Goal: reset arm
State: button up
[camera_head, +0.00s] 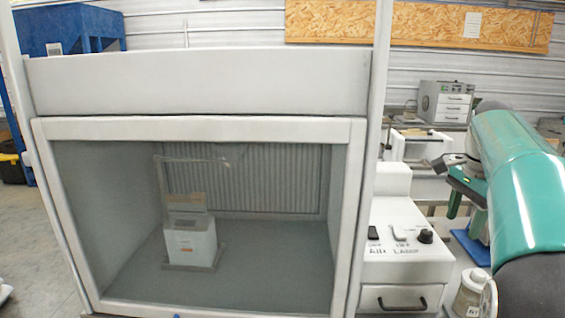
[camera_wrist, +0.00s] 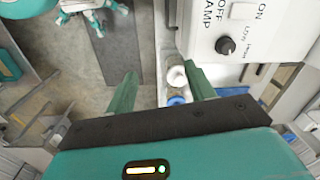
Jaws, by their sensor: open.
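My gripper (camera_head: 456,184) is at the right in the head view, at the end of my green arm, beside the white control box (camera_head: 405,235). In the wrist view my gripper (camera_wrist: 160,85) shows two green fingers spread apart. Nothing is held between them. The control box also shows at the top right of the wrist view (camera_wrist: 238,22), with its black knob. My fingers appear apart from it. Part of the gripper is hidden behind my arm in the head view.
A grey hood (camera_head: 200,90) with a framed opening fills the left and middle. Inside stands a white container (camera_head: 190,243). A jar (camera_head: 468,291) stands right of the control box's drawer (camera_head: 400,298). Small drawers (camera_head: 453,104) stand behind. Grey floor shows at the left.

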jog(key=s+a+f+n+t, duration=0.2)
jog(key=s+a+f+n, duration=0.4)
jog(key=s+a, duration=0.5)
jog(key=s+a+f+n+t, duration=0.3)
jog(key=s+a+f+n, duration=0.4)
jog(key=s+a+n, duration=0.3)
jog(key=shift+s+a, duration=0.65)
jog(key=shift+a, duration=0.1)
